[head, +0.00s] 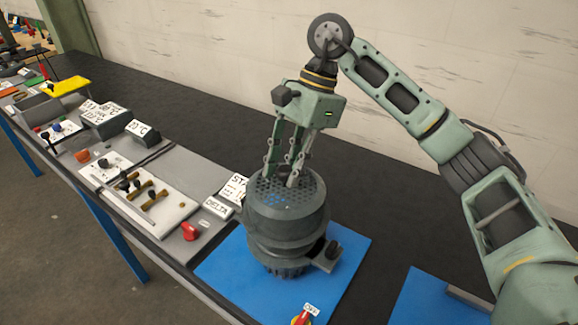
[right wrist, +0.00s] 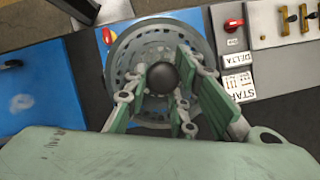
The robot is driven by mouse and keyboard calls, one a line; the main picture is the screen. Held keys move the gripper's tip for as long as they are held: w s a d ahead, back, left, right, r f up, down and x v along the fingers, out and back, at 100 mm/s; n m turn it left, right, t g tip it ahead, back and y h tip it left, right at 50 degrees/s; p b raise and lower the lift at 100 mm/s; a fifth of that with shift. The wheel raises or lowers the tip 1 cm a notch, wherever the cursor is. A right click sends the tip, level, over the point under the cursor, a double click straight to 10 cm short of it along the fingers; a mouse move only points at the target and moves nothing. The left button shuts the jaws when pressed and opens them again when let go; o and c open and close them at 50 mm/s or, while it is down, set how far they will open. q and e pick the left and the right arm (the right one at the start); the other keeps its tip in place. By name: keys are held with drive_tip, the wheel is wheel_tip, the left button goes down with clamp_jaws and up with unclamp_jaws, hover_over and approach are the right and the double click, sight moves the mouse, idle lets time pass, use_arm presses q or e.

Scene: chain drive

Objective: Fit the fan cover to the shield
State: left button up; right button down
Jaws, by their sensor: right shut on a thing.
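The fan cover (head: 262,205) is a dark grey round cap with a perforated top, in the middle of the head view. It is directly over the dark grey motor body with its shield (head: 275,250), roughly upright; I cannot tell whether it is seated or just above. My right gripper (head: 290,180) points down at the cover's top and is shut on it. In the right wrist view a dark round knob (right wrist: 162,77) shows between the fingers, in front of the slotted round cover (right wrist: 125,60). The fingers hide part of the top. My left gripper is not in view.
The motor stands on a blue mat (head: 225,270) with a side box (head: 327,254). A red-yellow switch (head: 301,318) is at the front. To the left are a DELTA sign (head: 217,207), a red knob (head: 190,231) and a tray with brass parts (head: 150,198). The dark bench behind is clear.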

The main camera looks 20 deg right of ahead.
sight(289, 194)
drive_tip(key=shift+f+b, duration=2.95)
drive_tip(key=shift+f, duration=0.55)
drive_tip(key=c, duration=1.4)
unclamp_jaws()
drive_tip(key=v, duration=1.2)
drive_tip(key=shift+f, duration=0.1)
